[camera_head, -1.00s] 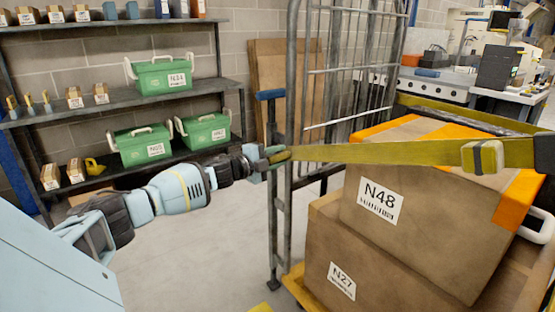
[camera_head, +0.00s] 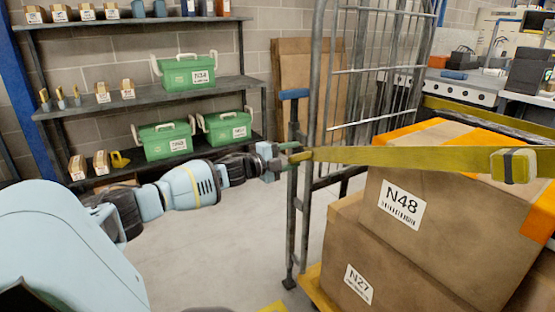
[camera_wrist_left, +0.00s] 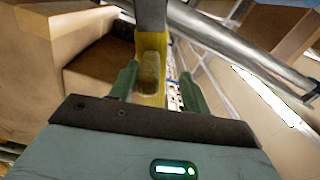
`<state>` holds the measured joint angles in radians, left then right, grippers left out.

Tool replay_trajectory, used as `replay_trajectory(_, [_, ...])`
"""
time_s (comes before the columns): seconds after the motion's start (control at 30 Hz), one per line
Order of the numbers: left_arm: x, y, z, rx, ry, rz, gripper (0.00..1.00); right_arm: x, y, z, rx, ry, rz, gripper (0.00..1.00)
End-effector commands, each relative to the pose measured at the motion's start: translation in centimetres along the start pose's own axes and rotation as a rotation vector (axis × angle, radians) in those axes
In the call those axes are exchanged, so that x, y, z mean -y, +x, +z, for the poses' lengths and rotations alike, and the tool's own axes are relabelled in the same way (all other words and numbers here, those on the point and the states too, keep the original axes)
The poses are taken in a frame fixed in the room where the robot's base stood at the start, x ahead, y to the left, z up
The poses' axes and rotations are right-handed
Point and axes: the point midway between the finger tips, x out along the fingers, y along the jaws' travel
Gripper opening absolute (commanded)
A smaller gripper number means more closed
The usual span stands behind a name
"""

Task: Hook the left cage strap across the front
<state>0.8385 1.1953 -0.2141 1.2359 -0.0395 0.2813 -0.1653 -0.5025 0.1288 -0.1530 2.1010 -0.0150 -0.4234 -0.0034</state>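My left gripper (camera_head: 284,157) is just left of that end. In the left wrist view the gripper's green fingers (camera_wrist_left: 158,88) stand apart on either side of the strap's end piece (camera_wrist_left: 149,80), seemingly not clamped on it. A grey tube (camera_wrist_left: 235,45) passes close beyond. My right gripper is not in view.
Carton N48 (camera_head: 430,210) sits on carton N27 (camera_head: 385,270) inside the cage. A rack (camera_head: 100,103) with green bins (camera_head: 187,73) stands behind my left arm. The floor (camera_head: 235,235) left of the cage is clear.

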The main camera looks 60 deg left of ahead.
Motion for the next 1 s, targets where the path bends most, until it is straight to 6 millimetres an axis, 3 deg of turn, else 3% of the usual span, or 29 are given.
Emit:
replay_trajectory(0.6, [0.1,-4.4,-0.1,-0.003,-0.001,-0.001,0.46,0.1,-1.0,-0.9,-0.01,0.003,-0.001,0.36])
replay_trajectory(1.0, [0.1,-5.2,0.0,-0.002,0.0,-0.001,0.46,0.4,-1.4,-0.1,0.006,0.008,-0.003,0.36])
